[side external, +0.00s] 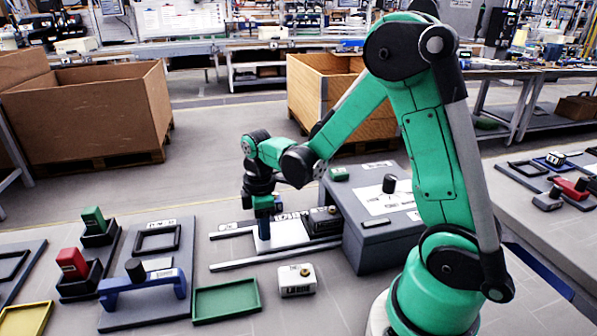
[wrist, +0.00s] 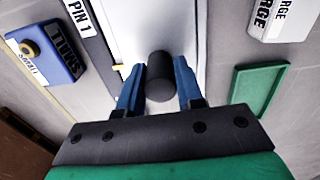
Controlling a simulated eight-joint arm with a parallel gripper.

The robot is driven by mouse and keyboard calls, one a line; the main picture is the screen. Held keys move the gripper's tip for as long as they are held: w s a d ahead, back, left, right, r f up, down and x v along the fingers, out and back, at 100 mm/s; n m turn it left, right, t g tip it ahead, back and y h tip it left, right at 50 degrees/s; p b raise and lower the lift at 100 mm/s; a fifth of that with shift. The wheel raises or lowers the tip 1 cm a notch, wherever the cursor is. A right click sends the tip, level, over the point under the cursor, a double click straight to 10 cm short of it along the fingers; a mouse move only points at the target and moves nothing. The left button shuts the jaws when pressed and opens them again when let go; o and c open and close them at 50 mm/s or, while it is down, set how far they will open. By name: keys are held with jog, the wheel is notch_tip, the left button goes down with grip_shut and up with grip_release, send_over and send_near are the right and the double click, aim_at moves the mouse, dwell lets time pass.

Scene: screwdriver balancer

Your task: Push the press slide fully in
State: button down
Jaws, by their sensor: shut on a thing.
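The white press slide (side external: 289,234) lies between two pale rails in front of the grey press box (side external: 374,238). A stretch of slide shows outside the box. In the wrist view the pale slide (wrist: 137,22) runs away from my gripper. My gripper (side external: 264,238) points down over the slide's outer end. In the wrist view its blue fingers (wrist: 160,90) stand on either side of a black round knob (wrist: 160,66) and are shut on it. The knob's base and the slide's inner end are hidden.
A white block marked LARGE (side external: 297,281) and a green tray (side external: 227,299) lie in front of the rails. A blue block marked SMALL (wrist: 46,52) lies beside the slide. A blue fixture (side external: 145,287) and red block (side external: 72,263) stand at left.

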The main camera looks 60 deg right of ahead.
aim_at(312, 216)
jog(key=shift+s+d, duration=3.3)
jog(key=shift+d, duration=0.05)
jog(key=shift+c, duration=2.4)
grip_release()
jog(key=shift+r, duration=0.1)
jog(key=shift+r, duration=3.4)
jog(key=shift+a, duration=0.1)
